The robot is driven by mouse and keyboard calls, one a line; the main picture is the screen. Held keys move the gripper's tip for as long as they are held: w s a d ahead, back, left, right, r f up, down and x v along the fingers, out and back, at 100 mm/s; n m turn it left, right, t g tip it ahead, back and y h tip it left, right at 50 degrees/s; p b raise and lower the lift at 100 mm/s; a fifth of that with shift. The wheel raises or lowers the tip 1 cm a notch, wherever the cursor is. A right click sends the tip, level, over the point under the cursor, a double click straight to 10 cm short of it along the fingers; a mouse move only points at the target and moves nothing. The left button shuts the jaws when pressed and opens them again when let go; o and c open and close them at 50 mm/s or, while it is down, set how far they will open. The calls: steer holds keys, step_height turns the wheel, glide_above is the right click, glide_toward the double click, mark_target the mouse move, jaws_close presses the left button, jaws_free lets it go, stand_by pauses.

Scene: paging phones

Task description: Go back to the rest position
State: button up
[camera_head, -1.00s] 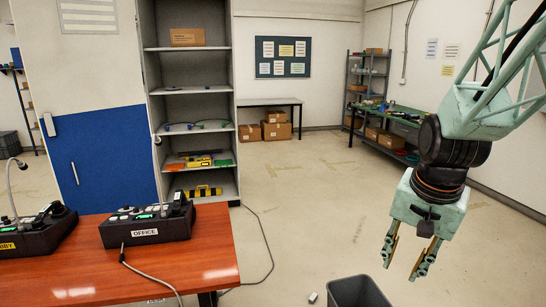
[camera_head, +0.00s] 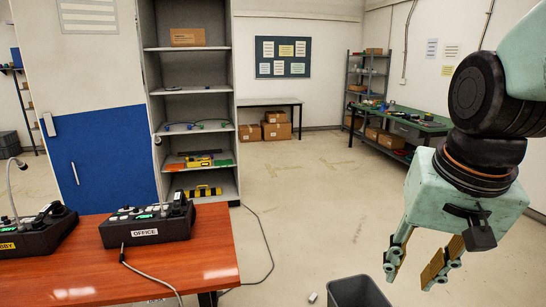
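My gripper (camera_head: 415,268) hangs at the right side of the view, above the floor and to the right of the grey bin. Its two fingers are spread apart with nothing between them. The paging phone labelled OFFICE (camera_head: 147,228) stands on the orange-brown table (camera_head: 190,262) at the lower left, well away from my gripper. A second paging phone (camera_head: 38,235), its label partly cut off and ending in "BY", stands at the left edge of the view.
A grey bin (camera_head: 345,292) stands on the floor at the bottom, near my gripper. A small white object (camera_head: 313,298) lies beside it. An open shelf cabinet (camera_head: 192,65) stands behind the table. A green workbench (camera_head: 415,124) stands at the back right. The middle floor is clear.

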steer(key=s+a+r+n, duration=0.1)
steer(key=s+r+n, duration=0.1)
steer(key=s, duration=0.5)
steer(key=s+a+r+n, duration=0.1)
steer(key=s+a+r, duration=0.1)
steer(key=s, duration=0.4)
steer(key=shift+s+a+n+t, duration=0.3)
steer(key=shift+s+n, duration=0.1)
stand_by(0.8)
